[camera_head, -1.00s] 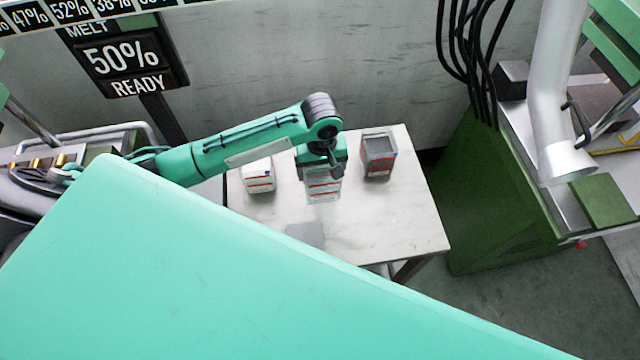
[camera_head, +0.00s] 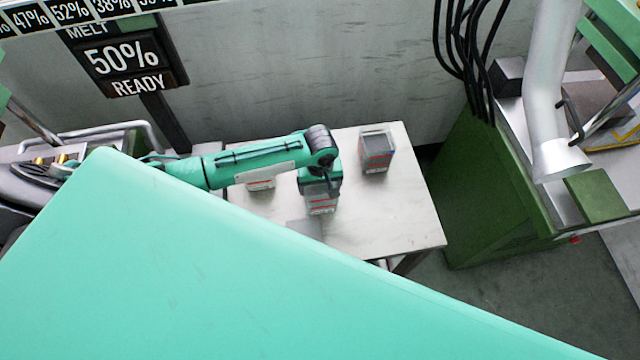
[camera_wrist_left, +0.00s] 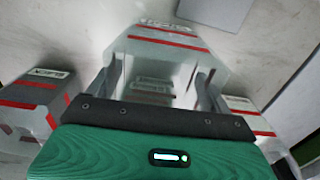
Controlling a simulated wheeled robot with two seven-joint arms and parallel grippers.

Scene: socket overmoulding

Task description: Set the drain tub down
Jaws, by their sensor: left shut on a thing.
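A pale grey tub with red stripes (camera_head: 321,203), which I take for the drain tub, is held upright in my left gripper (camera_head: 320,187) over the middle of the table (camera_head: 395,225). In the left wrist view the tub (camera_wrist_left: 165,42) sits between the two fingers of my left gripper (camera_wrist_left: 160,85), which is shut on it. The tub's base is at or close to the tabletop; I cannot tell if it touches. The arm hides part of the tub in the head view. My right gripper is not in view.
A similar tub (camera_head: 376,152) stands at the back right of the table. Another (camera_head: 261,184) stands to the left, partly behind my arm. A flat grey patch (camera_head: 306,228) lies in front. A green machine (camera_head: 490,190) stands to the right.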

